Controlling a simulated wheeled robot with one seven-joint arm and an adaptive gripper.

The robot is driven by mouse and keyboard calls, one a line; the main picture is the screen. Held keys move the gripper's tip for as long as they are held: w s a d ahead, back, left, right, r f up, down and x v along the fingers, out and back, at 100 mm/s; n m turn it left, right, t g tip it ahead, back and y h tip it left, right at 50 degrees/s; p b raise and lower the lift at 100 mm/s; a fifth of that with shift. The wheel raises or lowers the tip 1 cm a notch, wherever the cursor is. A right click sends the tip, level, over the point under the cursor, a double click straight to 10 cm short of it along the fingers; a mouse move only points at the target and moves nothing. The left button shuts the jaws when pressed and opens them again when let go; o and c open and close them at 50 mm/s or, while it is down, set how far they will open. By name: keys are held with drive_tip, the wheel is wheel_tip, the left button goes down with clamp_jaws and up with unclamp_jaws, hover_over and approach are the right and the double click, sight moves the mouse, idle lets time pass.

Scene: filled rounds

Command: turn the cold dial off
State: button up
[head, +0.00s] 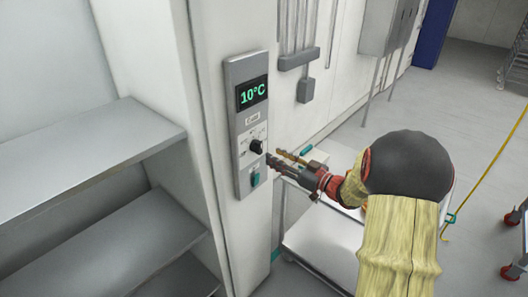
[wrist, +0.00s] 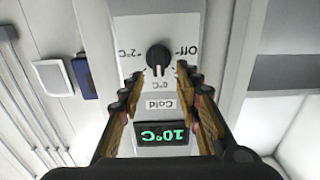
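The cold dial (head: 257,146) is a round black knob on a grey control panel (head: 244,200) fixed to a white post. In the wrist view the panel appears upside down, with the dial (wrist: 158,57) near the top centre. Its pale mark seems to point at the middle temperature label, not at the Off label (wrist: 187,51). The display (head: 252,93) reads 10°C. My gripper (head: 273,157) is open just in front of the dial. In the wrist view its fingers (wrist: 158,76) stand apart, one on each side of the dial; contact cannot be told.
A small green switch (head: 255,180) is below the dial. Metal shelves (head: 95,145) stand at the left. A metal cart (head: 322,250) is below my arm. A grey box (head: 306,90) is on the wall behind. Open floor lies to the right.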

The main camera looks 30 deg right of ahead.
sight(261, 148)
drive_tip(key=x, duration=0.6)
drive_tip(key=shift+w, duration=0.3)
drive_tip(key=shift+d, duration=0.1)
drive_tip(key=shift+c, duration=1)
clamp_jaws()
